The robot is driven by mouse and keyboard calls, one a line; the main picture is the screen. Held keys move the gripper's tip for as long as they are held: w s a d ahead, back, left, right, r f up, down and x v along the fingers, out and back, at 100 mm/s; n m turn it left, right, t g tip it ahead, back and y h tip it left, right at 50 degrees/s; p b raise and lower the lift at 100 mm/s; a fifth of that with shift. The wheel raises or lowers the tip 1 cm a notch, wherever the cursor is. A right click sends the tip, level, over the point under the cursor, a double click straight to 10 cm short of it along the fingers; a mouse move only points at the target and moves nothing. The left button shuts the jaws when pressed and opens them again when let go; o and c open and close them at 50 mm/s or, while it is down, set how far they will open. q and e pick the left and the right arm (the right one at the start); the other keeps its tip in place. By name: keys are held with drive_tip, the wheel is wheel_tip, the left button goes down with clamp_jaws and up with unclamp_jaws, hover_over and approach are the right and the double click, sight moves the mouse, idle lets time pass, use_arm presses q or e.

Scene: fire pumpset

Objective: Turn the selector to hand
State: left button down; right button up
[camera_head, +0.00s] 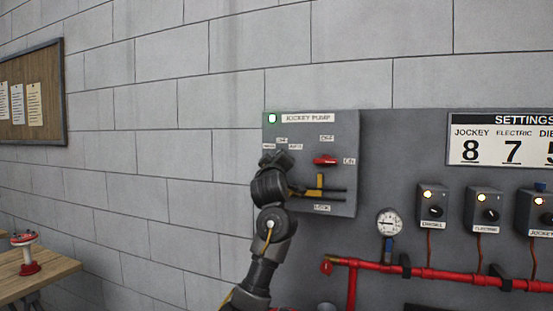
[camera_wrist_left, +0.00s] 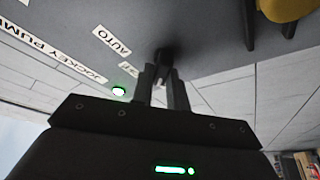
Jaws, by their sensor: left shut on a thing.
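The jockey pump panel (camera_head: 340,135) is a grey box on the wall with a lit green lamp (camera_head: 272,118). My left gripper (camera_head: 281,160) is at its left part, below a row of small labels (camera_head: 282,144), and largely hides the selector in the head view. In the left wrist view, the fingers (camera_wrist_left: 162,84) are closed on the small black selector (camera_wrist_left: 163,56). An AUTO label (camera_wrist_left: 112,40) and an apparent OFF label (camera_wrist_left: 128,69) show beside it. The hand label cannot be made out, nor can the exact pointing of the selector. My right gripper is not in view.
A red switch handle (camera_head: 325,160) and a yellow part (camera_head: 320,182) sit right of my gripper on the panel. A gauge (camera_head: 389,222), red pipe (camera_head: 450,276) and several small control boxes stand further right. A wooden table (camera_head: 45,278) is at lower left.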

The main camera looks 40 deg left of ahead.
use_arm(q)
drive_tip(key=shift+w+f+n, duration=0.1)
drive_tip(key=shift+f+n, duration=0.1)
drive_tip(key=shift+n, duration=0.2)
drive_tip(key=c, duration=1.4)
unclamp_jaws()
drive_tip(key=shift+c, duration=0.2)
drive_tip(key=shift+r, duration=0.1)
drive_tip(key=b+v, duration=0.2)
drive_tip(key=v, duration=0.8)
drive_tip(key=shift+s+d, duration=0.25)
drive_tip(key=shift+d, duration=0.05)
